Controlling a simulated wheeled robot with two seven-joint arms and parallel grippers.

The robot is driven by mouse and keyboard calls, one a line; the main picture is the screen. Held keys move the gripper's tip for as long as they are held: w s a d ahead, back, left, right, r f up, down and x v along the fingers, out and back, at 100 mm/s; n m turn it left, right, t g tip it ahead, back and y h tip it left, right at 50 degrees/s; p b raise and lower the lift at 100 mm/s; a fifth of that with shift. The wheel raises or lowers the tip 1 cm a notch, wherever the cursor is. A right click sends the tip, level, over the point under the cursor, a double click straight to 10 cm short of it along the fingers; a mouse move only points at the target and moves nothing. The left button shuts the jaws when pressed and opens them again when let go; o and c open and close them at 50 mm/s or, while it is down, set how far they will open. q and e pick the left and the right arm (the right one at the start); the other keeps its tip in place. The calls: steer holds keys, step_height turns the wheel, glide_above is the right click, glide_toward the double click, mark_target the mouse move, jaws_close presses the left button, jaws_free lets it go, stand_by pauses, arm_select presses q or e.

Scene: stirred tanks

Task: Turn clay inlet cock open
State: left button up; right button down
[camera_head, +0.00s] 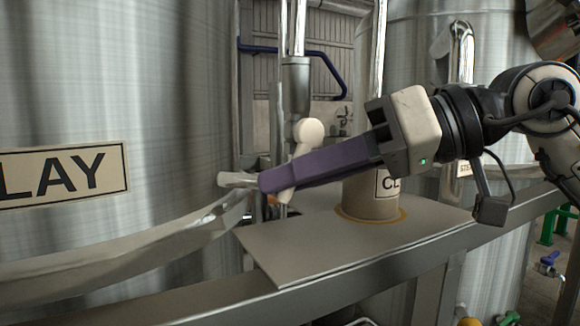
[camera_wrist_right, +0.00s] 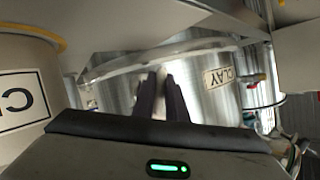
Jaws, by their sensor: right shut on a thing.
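The clay tank (camera_head: 150,80) is a large brushed-steel vessel at the left, with a label (camera_head: 62,175) of which "LAY" shows. The tank and its full "CLAY" label (camera_wrist_right: 219,77) also show in the wrist view. A pale cock handle with a round end (camera_head: 308,131) stands by a vertical pipe (camera_head: 297,85) right of this tank. My right gripper (camera_head: 268,183) reaches in from the right, its purple fingers shut across the pale handle and hiding its middle. In the right wrist view the fingers (camera_wrist_right: 160,78) stand a narrow gap apart. My left gripper is out of view.
A steel plate (camera_head: 330,252) on a frame beam lies below my right gripper. A beige post (camera_head: 368,200) with a partly hidden label stands on it, close behind the gripper. Another steel tank fills the right background. A blue rail (camera_head: 325,62) is behind.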

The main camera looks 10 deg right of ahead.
steer(key=c, duration=1.8)
jaws_free()
steer(key=shift+o, duration=0.2)
steer(key=shift+d+r, duration=0.1)
steer(key=shift+d, duration=0.1)
steer(key=p+v, duration=0.1)
steer(key=v, duration=0.5)
steer(key=shift+r, duration=0.1)
steer(key=shift+v, duration=0.8)
steer(key=shift+s, duration=0.15)
